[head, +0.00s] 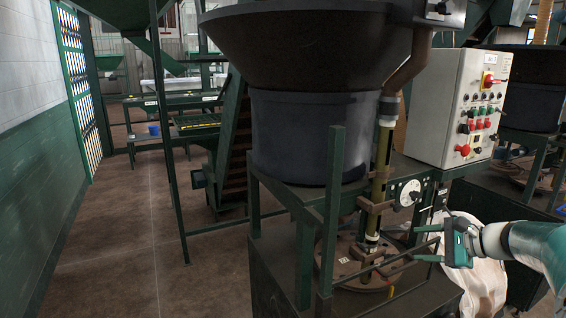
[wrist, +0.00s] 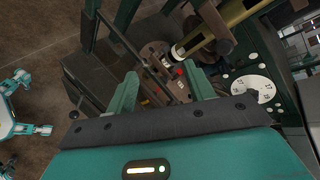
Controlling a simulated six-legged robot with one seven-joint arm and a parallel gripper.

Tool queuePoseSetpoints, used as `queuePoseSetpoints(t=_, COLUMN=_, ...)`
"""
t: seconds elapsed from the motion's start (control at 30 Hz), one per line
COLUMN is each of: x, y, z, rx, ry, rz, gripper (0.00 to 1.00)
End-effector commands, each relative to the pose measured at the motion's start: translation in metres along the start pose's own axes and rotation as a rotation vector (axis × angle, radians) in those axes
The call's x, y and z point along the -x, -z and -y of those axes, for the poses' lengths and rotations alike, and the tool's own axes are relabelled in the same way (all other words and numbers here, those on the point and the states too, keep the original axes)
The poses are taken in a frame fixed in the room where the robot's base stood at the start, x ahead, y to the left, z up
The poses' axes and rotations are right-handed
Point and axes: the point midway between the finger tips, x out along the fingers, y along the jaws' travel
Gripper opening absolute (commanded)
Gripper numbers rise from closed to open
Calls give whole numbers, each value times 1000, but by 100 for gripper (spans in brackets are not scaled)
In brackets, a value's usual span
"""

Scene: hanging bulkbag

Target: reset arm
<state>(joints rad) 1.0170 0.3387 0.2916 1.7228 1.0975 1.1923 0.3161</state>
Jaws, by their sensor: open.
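My gripper (head: 420,243) is at the right of the head view, its two fingers apart and pointing left toward the green machine frame. Nothing shows between the fingers. In the wrist view my gripper (wrist: 163,82) is also spread and empty, with the round plate and tube of the machine beyond it. A pale bag (head: 486,287) hangs below and behind my gripper in the head view; my arm hides part of it.
A dark hopper (head: 310,135) stands over the green frame (head: 333,210). Close by are a yellowish tube (head: 381,160), a dial (head: 409,193), a round plate (head: 350,268) and a control box (head: 470,105). The floor (head: 120,235) at left is clear.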

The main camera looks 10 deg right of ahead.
Motion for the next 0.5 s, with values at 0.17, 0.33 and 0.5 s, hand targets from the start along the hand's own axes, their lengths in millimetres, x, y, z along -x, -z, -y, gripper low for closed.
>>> queuePoseSetpoints(t=0.17, x=-35, y=-89, z=-41, rx=266, ry=-250, rz=-55, gripper=53)
queuePoseSetpoints(t=0.33, x=-42, y=-154, z=-88, rx=533, ry=-442, rz=-103, gripper=53)
queuePoseSetpoints(t=0.5, x=-33, y=-205, z=-134, rx=812, ry=-594, rz=-143, gripper=53)
